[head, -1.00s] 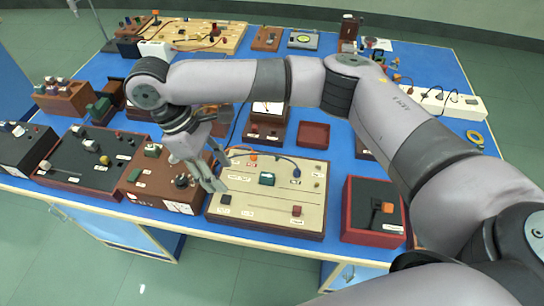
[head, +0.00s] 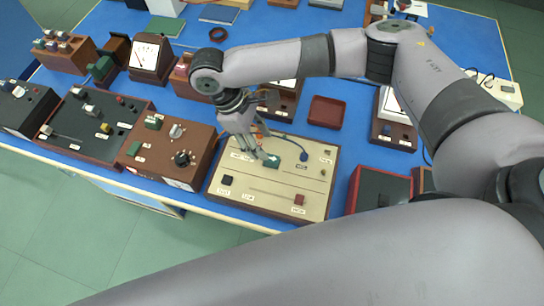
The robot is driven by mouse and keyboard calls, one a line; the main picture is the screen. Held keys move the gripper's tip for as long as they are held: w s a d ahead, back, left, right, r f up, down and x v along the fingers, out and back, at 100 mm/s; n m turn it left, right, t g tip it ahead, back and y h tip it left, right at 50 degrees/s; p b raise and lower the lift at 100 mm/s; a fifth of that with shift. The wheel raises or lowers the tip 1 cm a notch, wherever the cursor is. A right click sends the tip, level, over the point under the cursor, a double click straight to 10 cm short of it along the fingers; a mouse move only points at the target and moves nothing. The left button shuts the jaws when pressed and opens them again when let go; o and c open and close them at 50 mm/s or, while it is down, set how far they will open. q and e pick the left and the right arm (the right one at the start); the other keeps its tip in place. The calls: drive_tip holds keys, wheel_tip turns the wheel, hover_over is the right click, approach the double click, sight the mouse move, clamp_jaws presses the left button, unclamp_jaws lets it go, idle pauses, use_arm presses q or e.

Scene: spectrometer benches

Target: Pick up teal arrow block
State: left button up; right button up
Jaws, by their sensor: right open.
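The teal block (head: 272,161) lies on the beige panel (head: 285,203) in the middle of the bench. Its arrow shape is too small to make out. My right gripper (head: 262,155) comes down from the upper left and is open and empty. Its fingertips are right at the block's upper left side and overlap it in the picture; I cannot tell whether they touch it. My left gripper is not in view.
A brown control box (head: 160,158) stands left, an empty red tray (head: 326,112) behind. My arm hides part of the right side.

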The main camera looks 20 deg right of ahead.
sight(271, 158)
drive_tip(key=shift+s+d+f, duration=0.15)
drive_tip(key=shift+s+f, duration=0.1)
drive_tip(key=shift+f, duration=0.65)
drive_tip(key=p+x, duration=0.2)
drive_tip(key=x, duration=0.2)
drive_tip(key=shift+s+d+f, duration=0.1)
drive_tip(key=shift+f, duration=0.35)
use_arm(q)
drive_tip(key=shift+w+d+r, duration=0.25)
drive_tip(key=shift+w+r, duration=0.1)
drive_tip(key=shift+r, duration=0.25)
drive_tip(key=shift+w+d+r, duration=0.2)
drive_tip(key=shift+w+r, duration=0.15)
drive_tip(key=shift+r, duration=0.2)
use_arm(e)
drive_tip(key=shift+c, duration=0.4)
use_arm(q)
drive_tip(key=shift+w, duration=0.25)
use_arm(e)
clamp_jaws()
